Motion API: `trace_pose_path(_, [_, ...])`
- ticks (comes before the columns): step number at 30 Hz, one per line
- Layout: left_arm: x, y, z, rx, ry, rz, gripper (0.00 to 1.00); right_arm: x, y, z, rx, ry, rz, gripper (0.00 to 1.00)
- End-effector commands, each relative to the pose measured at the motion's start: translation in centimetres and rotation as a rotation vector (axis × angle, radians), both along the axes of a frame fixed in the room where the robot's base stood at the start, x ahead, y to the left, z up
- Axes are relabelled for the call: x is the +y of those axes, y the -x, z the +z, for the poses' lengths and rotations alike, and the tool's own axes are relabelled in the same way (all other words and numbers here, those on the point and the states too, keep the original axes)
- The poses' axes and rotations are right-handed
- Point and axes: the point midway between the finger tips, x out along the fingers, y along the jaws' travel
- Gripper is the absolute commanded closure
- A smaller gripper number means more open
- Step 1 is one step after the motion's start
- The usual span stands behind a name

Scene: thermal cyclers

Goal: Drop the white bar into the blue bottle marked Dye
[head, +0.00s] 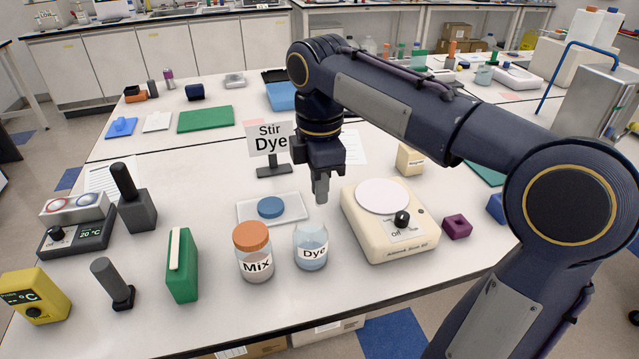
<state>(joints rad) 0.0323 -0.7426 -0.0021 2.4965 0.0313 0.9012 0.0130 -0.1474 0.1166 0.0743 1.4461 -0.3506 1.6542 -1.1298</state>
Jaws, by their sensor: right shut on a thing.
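My right gripper (321,190) points down above and slightly behind the blue bottle marked Dye (311,246). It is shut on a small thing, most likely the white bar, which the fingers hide. The Dye bottle is clear, stands upright without a lid and holds light blue liquid. A blue round lid (270,207) lies on a white tray (291,212) behind the bottles. My left gripper is not in view.
An orange-lidded Mix jar (254,256) stands just left of the Dye bottle. A cream stirrer (396,238) with a white round plate stands to its right. A Stir Dye sign (269,139) stands behind. A green block with a pale strip (182,270) is further left.

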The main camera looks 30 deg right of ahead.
Motion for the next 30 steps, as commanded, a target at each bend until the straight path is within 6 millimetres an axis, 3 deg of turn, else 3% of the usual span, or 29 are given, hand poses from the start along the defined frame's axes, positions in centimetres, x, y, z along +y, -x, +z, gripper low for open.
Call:
trace_pose_path(1, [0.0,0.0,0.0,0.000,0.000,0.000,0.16,0.0,0.0,0.0,0.000,0.000,0.000,0.85])
trace_pose_path(6, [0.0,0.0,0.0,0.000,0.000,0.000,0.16,0.0,0.0,0.0,0.000,0.000,0.000,0.63])
trace_pose_path(17, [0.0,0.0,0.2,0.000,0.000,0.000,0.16,0.0,0.0,0.7,-0.001,0.000,0.000,0.62])
trace_pose_path(30, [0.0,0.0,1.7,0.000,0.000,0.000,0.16,0.0,0.0,7.3,0.000,0.000,0.001,0.62])
